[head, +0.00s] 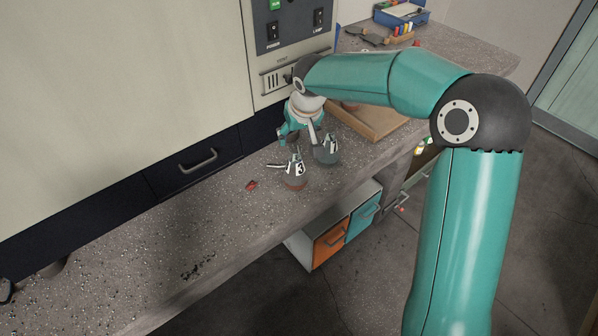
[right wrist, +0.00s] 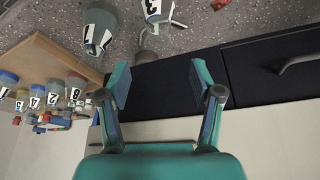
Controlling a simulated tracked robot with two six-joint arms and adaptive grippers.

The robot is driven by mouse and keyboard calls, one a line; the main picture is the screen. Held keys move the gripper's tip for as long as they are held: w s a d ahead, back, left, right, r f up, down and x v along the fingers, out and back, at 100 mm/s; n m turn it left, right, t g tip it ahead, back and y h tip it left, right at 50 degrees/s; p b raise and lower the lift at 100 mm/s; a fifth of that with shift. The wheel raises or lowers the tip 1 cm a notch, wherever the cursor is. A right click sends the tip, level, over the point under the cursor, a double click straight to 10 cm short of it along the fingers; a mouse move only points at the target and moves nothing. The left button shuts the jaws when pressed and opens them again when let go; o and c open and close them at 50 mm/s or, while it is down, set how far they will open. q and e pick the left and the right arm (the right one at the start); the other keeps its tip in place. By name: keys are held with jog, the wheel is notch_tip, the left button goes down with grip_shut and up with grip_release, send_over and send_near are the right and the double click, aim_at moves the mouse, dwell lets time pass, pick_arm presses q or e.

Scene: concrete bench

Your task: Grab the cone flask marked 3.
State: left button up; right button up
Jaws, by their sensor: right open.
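The cone flask marked 3 (head: 295,177) stands upright on the bench, with reddish-brown contents and a white label. In the right wrist view it shows at the top edge (right wrist: 157,12), partly cut off. A second labelled flask (head: 327,154), with dark grey contents, stands just behind it to the right; it also shows in the right wrist view (right wrist: 100,28). My right gripper (head: 300,138) is above the bench, behind flask 3 and beside the second flask. In the right wrist view its fingers (right wrist: 162,82) are apart with nothing between them. My left gripper is not seen.
A wooden tray (head: 372,128) lies right of the gripper; several labelled jars (right wrist: 52,95) show by it in the right wrist view. A small red object (head: 251,185) lies left of flask 3. The cabinet drawer (head: 196,164) is close behind. The bench's left stretch is mostly clear.

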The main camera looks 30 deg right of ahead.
aim_at(295, 149)
jog(key=x, duration=0.8)
jog(key=shift+d+f+p, duration=0.1)
jog(key=shift+f+p, duration=0.15)
jog(key=shift+p, duration=0.1)
grip_shut()
